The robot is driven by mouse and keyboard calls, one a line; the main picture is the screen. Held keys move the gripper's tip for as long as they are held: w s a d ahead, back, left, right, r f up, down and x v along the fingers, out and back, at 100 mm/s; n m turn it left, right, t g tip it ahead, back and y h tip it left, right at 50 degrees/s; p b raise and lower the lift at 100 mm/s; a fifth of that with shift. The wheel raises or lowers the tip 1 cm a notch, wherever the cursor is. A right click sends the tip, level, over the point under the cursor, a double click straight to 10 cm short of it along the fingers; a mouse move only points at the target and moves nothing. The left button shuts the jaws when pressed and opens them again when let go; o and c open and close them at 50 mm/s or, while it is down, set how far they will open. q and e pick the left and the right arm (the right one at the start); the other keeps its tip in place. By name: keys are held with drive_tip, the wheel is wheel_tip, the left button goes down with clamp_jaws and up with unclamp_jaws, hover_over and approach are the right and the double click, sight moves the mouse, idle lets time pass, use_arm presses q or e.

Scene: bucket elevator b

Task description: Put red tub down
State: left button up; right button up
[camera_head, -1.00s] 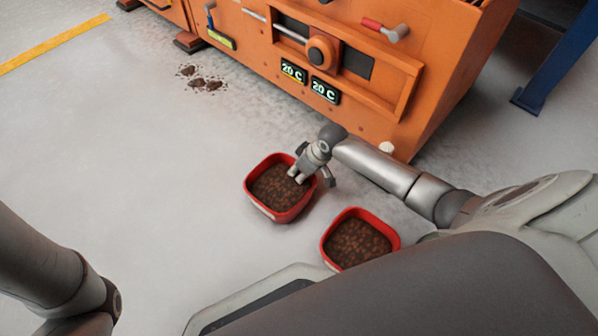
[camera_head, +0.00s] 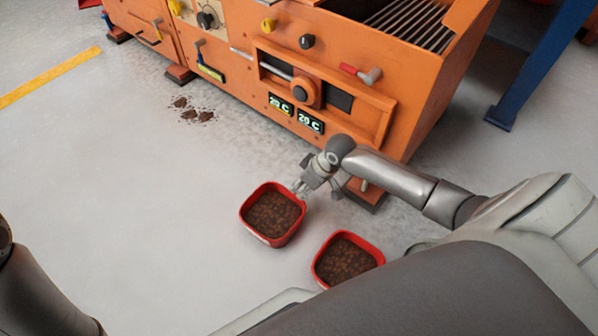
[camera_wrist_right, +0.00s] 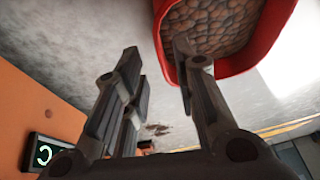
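One red tub (camera_head: 246,228) full of brown lumps stands upright, apparently on the floor, in the middle of the head view. A second, similar red tub (camera_head: 328,278) stands to its lower right, partly hidden by my body. My right gripper (camera_head: 300,189) is at the right rim of the first tub. In the right wrist view, its fingers (camera_wrist_right: 155,55) are spread apart. One finger overlaps the tub (camera_wrist_right: 262,45) at its rim, and the other is outside it. Contact with the rim is unclear. My left gripper is out of view.
A large orange machine (camera_head: 235,80) with knobs, a red-handled lever and two "20 C" displays stands behind the tubs. A machine foot (camera_head: 366,197) is close to my right arm. Brown spill (camera_head: 193,111) lies at left. Grey floor left of the tubs is clear.

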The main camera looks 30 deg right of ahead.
drive_tip(key=shift+s+r, duration=0.1)
drive_tip(key=shift+r, duration=0.2)
